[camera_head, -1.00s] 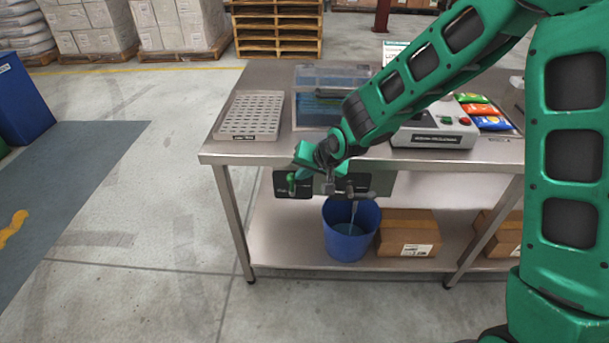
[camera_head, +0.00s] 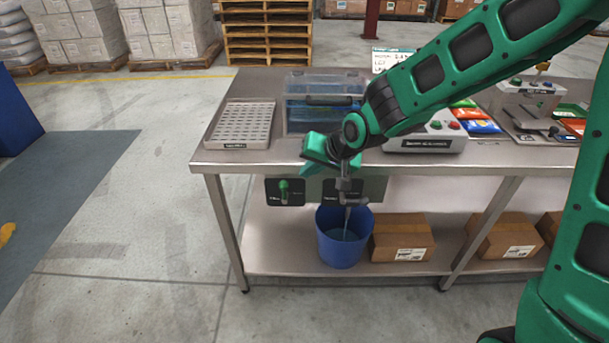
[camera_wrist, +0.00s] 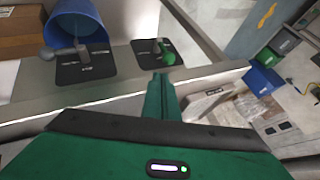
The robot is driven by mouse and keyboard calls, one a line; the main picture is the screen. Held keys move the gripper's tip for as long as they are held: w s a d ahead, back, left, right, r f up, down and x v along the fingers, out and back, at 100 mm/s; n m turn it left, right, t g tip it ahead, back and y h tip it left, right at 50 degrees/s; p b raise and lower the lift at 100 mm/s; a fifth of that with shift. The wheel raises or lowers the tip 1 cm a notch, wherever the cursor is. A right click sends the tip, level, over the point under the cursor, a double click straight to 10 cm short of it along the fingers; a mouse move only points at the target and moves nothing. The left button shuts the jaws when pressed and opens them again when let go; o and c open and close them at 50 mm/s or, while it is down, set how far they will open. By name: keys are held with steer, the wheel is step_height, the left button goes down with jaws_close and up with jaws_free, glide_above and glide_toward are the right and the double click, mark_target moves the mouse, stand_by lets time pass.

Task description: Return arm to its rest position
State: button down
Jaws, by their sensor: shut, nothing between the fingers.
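My gripper (camera_head: 318,158) is in front of the steel table's front edge, above the panel (camera_head: 312,190) mounted under the tabletop. In the wrist view its fingers (camera_wrist: 160,98) are together with nothing between them. The panel carries a green-handled lever (camera_head: 284,190), also in the wrist view (camera_wrist: 167,56), and a grey lever (camera_wrist: 78,52) on a second dark plate. My gripper is apart from the green lever. My arm reaches in from the upper right of the head view, bent over the table.
A blue bucket (camera_head: 342,240) and cardboard boxes (camera_head: 402,238) are on the lower shelf. Floor at left is open.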

steer(key=shift+s+r, duration=1.1)
steer(key=shift+r, duration=0.95)
steer(key=s+d+r+m+g+h, duration=0.1)
steer(key=s+d+h, duration=0.25)
steer(key=d, duration=0.95)
steer(key=s+d+r+m+g+h, duration=0.15)
steer(key=s+d, duration=0.25)
steer(key=d, duration=0.9)
steer(key=s+d+m+g, duration=0.1)
steer(key=s+d+g, duration=0.1)
steer(key=s+d, duration=0.4)
steer(key=s+d+m+g, duration=0.1)
steer(key=s+d, duration=0.6)
steer(key=s, duration=1)
steer(key=shift+d+r+m+g, duration=0.15)
steer(key=shift+r+m+g, duration=0.2)
steer(key=shift+m, duration=0.1)
steer(key=shift+w+f, duration=0.25)
steer(key=shift+w, duration=0.45)
